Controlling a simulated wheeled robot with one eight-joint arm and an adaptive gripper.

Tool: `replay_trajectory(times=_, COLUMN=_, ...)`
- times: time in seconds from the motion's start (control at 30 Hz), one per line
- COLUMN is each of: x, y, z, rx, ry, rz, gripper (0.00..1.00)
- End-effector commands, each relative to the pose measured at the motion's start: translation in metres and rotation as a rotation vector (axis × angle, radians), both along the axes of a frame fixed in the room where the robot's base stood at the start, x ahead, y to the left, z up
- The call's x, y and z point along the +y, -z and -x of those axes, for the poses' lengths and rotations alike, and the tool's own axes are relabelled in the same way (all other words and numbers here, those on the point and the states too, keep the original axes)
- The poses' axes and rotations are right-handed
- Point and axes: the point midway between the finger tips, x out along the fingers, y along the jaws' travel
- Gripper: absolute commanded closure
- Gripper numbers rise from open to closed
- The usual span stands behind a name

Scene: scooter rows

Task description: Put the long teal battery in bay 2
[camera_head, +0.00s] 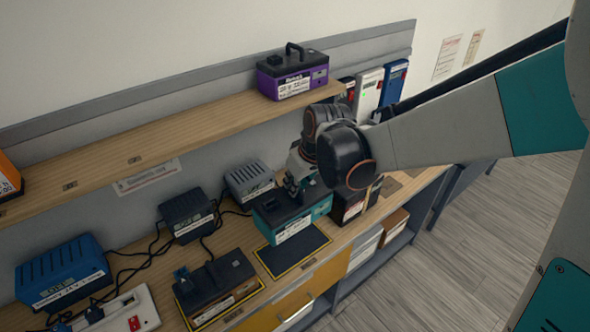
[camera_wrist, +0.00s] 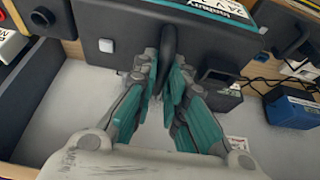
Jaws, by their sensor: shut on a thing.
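The long teal battery (camera_head: 310,215) has a black top and a white front label in the head view. My gripper (camera_head: 296,184) is above it, shut on its black handle. The wrist view shows the handle (camera_wrist: 168,42) between my gripper's fingers (camera_wrist: 165,82), with the battery's dark top (camera_wrist: 105,20) around it. The battery is just behind a dark, yellow-edged mat (camera_head: 292,252); I cannot tell whether its underside touches the bench. No bay number is readable, so I cannot tell which bay is 2.
Chargers (camera_head: 187,215) with cables stand behind. A dark box (camera_head: 350,203) is close on the right. A purple battery (camera_head: 292,75) is on the shelf above. The yellow-edged mat in front is bare.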

Motion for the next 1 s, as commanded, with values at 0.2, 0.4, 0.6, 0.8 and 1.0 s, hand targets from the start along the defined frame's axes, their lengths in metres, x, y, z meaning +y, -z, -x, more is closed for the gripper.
replay_trajectory(times=0.2, x=0.0, y=0.041, z=-0.001, rx=-0.001, ry=0.001, rz=-0.001, gripper=1.0)
replay_trajectory(times=0.4, x=0.0, y=0.073, z=-0.001, rx=-0.001, ry=0.002, rz=0.0, gripper=1.0)
replay_trajectory(times=0.6, x=0.0, y=0.097, z=-0.001, rx=-0.002, ry=0.002, rz=-0.001, gripper=1.0)
replay_trajectory(times=0.8, x=0.0, y=0.105, z=-0.002, rx=-0.002, ry=0.002, rz=-0.001, gripper=1.0)
replay_trajectory(times=1.0, x=0.0, y=0.115, z=-0.001, rx=-0.001, ry=0.002, rz=0.0, gripper=1.0)
